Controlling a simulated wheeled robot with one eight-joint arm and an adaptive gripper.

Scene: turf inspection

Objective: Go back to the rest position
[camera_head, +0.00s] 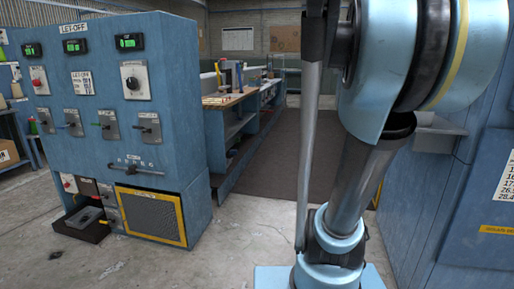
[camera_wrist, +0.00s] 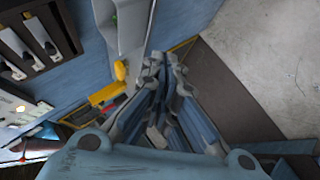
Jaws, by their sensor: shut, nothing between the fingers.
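My gripper (camera_wrist: 165,62) shows in the wrist view, its two grey fingers drawn together at the tips. It is shut and I see nothing held between the fingers. Behind the fingers lie blue panels and a dark floor strip. In the head view my arm rises at the right, bent, and my gripper is out of that picture.
A blue let-off cabinet (camera_head: 95,80) with displays and switches stands at the left. A low workbench (camera_head: 235,105) runs back along the aisle. The dark floor mat (camera_head: 262,160) in the aisle is clear. Blue cabinets (camera_head: 440,190) stand at the right, beside my arm.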

